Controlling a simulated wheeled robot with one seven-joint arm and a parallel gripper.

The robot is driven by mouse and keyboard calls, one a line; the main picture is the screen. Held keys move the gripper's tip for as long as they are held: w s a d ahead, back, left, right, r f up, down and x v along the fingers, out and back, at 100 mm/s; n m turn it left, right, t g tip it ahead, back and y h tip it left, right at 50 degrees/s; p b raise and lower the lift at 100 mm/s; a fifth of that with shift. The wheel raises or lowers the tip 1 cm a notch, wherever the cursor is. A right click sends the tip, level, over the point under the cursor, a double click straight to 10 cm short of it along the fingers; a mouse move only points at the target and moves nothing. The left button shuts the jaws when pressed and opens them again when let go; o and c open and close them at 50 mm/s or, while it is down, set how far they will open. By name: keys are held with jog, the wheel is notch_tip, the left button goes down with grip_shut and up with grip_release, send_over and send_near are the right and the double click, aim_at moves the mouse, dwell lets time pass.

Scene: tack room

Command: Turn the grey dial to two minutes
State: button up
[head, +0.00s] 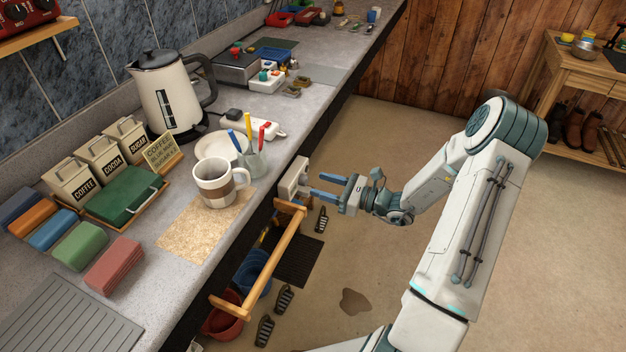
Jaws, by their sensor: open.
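A small pale box (292,176) sits at the front edge of the counter, above the wooden rail. A small greyish part, which may be the grey dial (304,189), shows on its side facing my gripper. Its marks and setting are too small to read. My gripper (316,184) is open and empty, its two blue fingers pointing left at this box. The fingertips are very close to the greyish part; I cannot tell whether they touch it.
A striped mug (218,184) and a glass of pens (254,160) stand on the counter near the box. The wooden rail (270,255) juts out below it, over blue and red buckets. A dark puddle (354,301) lies on the open floor.

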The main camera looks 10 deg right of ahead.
aim_at(307, 180)
jog(key=shift+x, duration=1.85)
jog(key=c, duration=1)
jog(key=shift+o, duration=0.2)
jog(key=shift+m+p, duration=0.3)
jog(key=shift+p, duration=0.15)
